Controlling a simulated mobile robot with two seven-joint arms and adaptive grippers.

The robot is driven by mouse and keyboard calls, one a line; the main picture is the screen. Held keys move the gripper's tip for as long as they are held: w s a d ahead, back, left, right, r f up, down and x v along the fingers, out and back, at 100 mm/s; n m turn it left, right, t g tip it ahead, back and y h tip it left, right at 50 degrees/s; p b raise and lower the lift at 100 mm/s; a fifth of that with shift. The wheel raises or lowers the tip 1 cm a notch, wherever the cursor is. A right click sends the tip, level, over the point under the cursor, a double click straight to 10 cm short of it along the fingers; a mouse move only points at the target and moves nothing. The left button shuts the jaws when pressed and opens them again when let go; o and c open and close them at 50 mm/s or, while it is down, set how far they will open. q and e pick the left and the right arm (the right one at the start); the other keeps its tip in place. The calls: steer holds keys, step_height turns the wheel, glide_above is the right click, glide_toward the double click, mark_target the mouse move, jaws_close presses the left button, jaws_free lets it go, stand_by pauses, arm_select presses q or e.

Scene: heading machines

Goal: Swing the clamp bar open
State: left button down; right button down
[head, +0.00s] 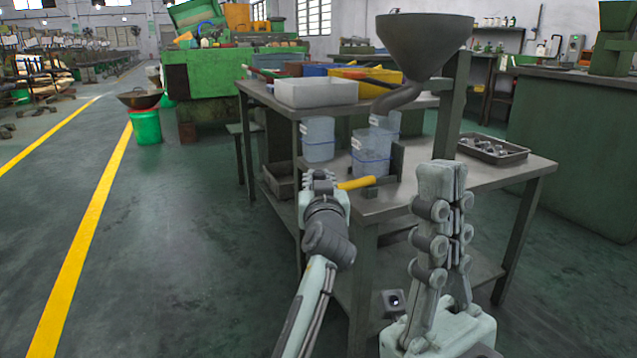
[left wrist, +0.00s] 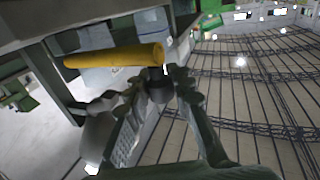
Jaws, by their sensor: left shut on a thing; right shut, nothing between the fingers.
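The clamp bar (head: 357,183) is a short yellow bar at the front left edge of the steel table, beside the clear bins. My left gripper (head: 322,180) is at its left end and shut on it. In the left wrist view the yellow bar (left wrist: 112,56) lies across, just beyond the fingertips (left wrist: 158,86). A dark stub at its right end sits between the fingers. The exact contact is partly hidden. My right gripper (head: 441,172) points up in front of the table, shut and empty, away from the bar.
A white box (head: 315,92) stands on the raised shelf.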

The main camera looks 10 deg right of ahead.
arm_select(q)
steer(key=shift+s+d+f, duration=0.1)
steer(key=shift+s+f, duration=0.05)
steer(key=shift+f, duration=0.1)
steer(key=c, duration=1.4)
jaws_free()
steer(key=shift+s+r, duration=0.1)
steer(key=shift+o, duration=0.6)
steer(key=shift+r, duration=0.1)
steer(key=s+a, duration=0.1)
steer(key=s, duration=0.6)
steer(key=shift+s, duration=0.15)
steer(key=shift+a, duration=0.1)
